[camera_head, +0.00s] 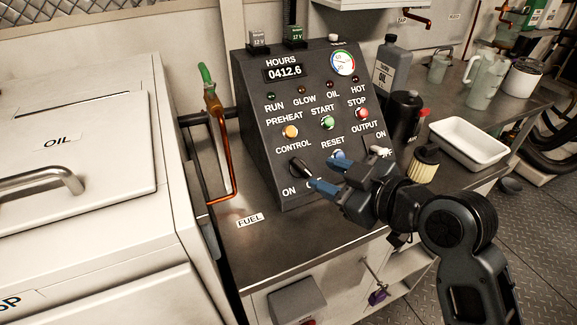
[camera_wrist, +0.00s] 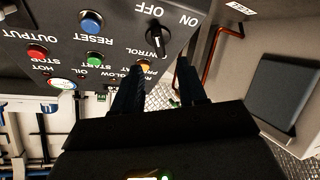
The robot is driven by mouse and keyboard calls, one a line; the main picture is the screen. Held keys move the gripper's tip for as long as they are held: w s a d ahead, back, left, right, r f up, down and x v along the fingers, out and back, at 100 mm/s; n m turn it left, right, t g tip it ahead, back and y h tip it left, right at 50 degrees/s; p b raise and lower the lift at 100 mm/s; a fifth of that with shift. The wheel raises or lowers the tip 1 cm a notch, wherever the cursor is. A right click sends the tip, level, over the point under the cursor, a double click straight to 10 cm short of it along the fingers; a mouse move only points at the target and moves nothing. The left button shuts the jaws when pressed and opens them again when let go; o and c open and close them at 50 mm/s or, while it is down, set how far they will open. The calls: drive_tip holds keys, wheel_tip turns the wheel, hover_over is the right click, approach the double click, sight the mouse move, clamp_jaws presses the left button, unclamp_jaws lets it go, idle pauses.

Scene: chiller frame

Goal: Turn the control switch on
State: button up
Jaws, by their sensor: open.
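The control switch is a black rotary knob (camera_head: 300,167) on the sloped face of the dark control panel (camera_head: 250,115), under the word CONTROL. ON is printed at its lower left; the OFF label is mostly hidden by a fingertip in the head view. In the wrist view the knob (camera_wrist: 157,40) appears upside down, with its handle seeming to point towards OFF. My gripper (camera_head: 331,172) is open, its blue-tipped fingers just right of the knob in the head view. In the wrist view the gripper (camera_wrist: 159,68) has the knob beyond and between its fingertips; contact cannot be told.
The blue RESET button (camera_head: 338,155) and OUTPUT switch (camera_head: 378,151) are close to my gripper. A copper pipe (camera_head: 223,150) runs left of the panel. A white tray (camera_head: 468,141), oil bottle (camera_head: 392,68) and filter (camera_head: 424,164) stand on the right bench.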

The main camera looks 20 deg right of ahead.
sight(302, 167)
drive_tip(key=x, duration=0.7)
drive_tip(key=shift+p, duration=0.35)
clamp_jaws()
